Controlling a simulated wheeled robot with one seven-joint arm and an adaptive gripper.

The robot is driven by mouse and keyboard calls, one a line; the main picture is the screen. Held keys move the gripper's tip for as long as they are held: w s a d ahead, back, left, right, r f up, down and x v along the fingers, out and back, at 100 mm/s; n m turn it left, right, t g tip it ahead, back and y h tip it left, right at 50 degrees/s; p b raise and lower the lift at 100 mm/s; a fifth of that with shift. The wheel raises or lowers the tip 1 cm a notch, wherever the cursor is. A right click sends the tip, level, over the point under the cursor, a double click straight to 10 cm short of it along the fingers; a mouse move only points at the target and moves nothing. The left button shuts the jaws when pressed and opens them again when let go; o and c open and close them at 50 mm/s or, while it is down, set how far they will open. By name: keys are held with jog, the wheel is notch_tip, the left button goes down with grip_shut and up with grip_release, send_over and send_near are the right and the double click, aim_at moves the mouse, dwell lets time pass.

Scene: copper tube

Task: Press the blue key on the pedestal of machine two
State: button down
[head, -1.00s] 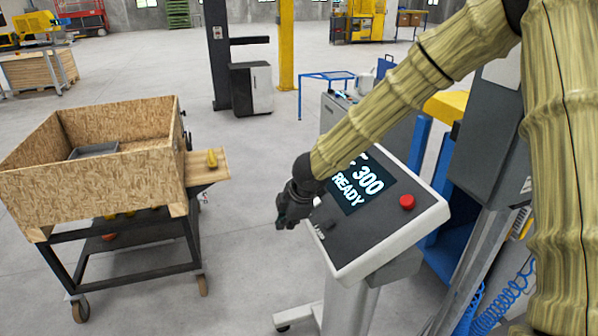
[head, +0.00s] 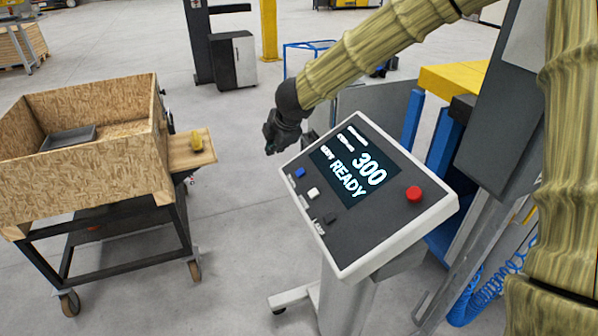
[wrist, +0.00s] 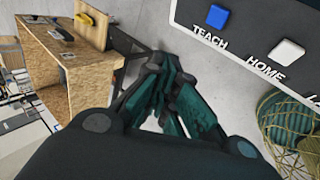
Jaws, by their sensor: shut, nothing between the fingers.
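The pedestal panel (head: 390,235) stands right of centre in the head view, tilted, its screen (head: 352,170) reading "300" and "READY". The blue key (head: 299,173) is at the panel's upper left edge. In the wrist view the blue key (wrist: 217,16) is at the top, labelled TEACH, beside the white key (wrist: 287,51) labelled HOME. The white key (head: 313,193) also shows in the head view. My gripper (head: 270,148) is shut and empty, beyond the panel's upper left edge and apart from the blue key. In the wrist view my gripper (wrist: 165,70) points at the floor beside the panel.
A red button (head: 414,193) is on the panel's right and a dark key (head: 330,218) near its lower edge. A wooden crate (head: 85,185) on a wheeled cart stands at left. Bare floor lies between cart and pedestal. A grey-white cabinet (head: 236,60) stands behind.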

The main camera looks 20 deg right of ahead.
jog(key=shift+d+f+b, duration=0.55)
jog(key=shift+f, duration=0.5)
jog(key=shift+d+f+b, duration=0.55)
jog(key=shift+f+b, duration=0.05)
jog(key=shift+f, duration=0.45)
jog(key=shift+d+f+b, duration=0.55)
jog(key=shift+f, duration=0.5)
jog(key=shift+d+f+b, duration=0.5)
jog(key=shift+f+b, duration=0.1)
jog(key=shift+f, duration=0.1)
jog(key=shift+d+f+b, duration=0.4)
jog(key=shift+f+b, duration=0.35)
jog(key=shift+b, duration=0.25)
jog(key=shift+a+r+p, duration=0.35)
jog(key=shift+a+r, duration=0.1)
jog(key=shift+r, duration=0.35)
jog(key=r, duration=0.1)
jog(key=a+r+p, duration=0.1)
jog(key=r, duration=0.1)
jog(key=a+r+p, duration=0.1)
jog(key=shift+a+r, duration=0.15)
jog(key=shift+a, duration=0.1)
dwell(0.7)
